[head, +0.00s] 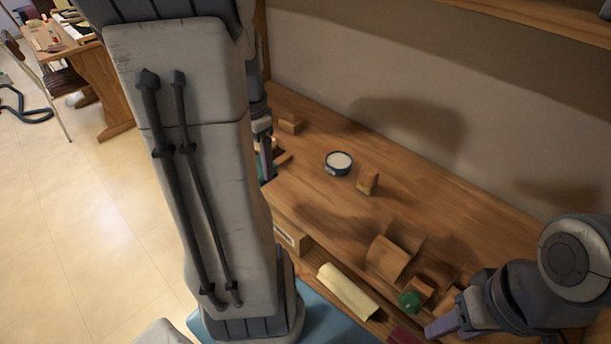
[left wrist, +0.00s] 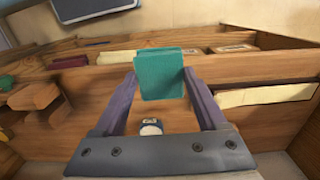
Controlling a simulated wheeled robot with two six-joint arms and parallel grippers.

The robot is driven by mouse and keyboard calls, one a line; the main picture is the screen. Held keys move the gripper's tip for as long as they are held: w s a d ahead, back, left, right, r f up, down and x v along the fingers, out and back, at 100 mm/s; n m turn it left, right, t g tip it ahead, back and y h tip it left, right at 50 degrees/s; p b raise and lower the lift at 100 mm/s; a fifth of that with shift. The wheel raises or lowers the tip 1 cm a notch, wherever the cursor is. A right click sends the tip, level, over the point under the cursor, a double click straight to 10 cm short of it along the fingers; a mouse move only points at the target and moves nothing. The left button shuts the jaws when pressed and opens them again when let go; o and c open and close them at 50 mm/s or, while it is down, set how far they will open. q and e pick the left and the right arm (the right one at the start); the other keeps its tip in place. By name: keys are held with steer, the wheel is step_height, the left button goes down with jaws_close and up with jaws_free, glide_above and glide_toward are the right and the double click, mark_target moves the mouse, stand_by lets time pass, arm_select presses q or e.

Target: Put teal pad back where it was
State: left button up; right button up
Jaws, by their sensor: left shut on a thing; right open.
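In the left wrist view, the teal pad (left wrist: 160,73) is held upright between the two purple fingers of my left gripper (left wrist: 160,85). In the head view my left gripper (head: 266,160) is mostly hidden behind my own arm, near the left part of the wooden desk. My right gripper (head: 442,326) is at the lower right of the head view, open, with a purple finger low near a green round object (head: 410,300).
A round tin (head: 338,163) and a small wooden block (head: 368,182) stand on the desk (head: 440,215). Another block (head: 290,123) is near the wall. Nearer the front are a wooden box (head: 388,260), a pale yellow strip (head: 347,291) and a labelled box (head: 292,238). The desk's right middle is clear.

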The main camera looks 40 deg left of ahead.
arm_select(q)
steer(key=w+d+f, duration=0.1)
steer(key=w+f, duration=0.1)
steer(key=w, duration=0.1)
steer(key=w+d+f, duration=0.1)
steer(key=w+f, duration=0.1)
steer(key=w, duration=0.1)
steer(key=w+d+f, duration=0.2)
steer(key=w, duration=0.2)
steer(key=shift+f+p, duration=0.2)
steer(key=shift+p, duration=0.1)
steer(key=shift+s+f, duration=0.1)
steer(key=shift+f, duration=1.9)
steer(key=o, duration=1.2)
steer(key=shift+o, duration=0.2)
steer(key=shift+r, duration=0.1)
step_height(320, 180, up, 12)
steer(key=shift+w+p, duration=0.2)
steer(key=shift+p, duration=0.15)
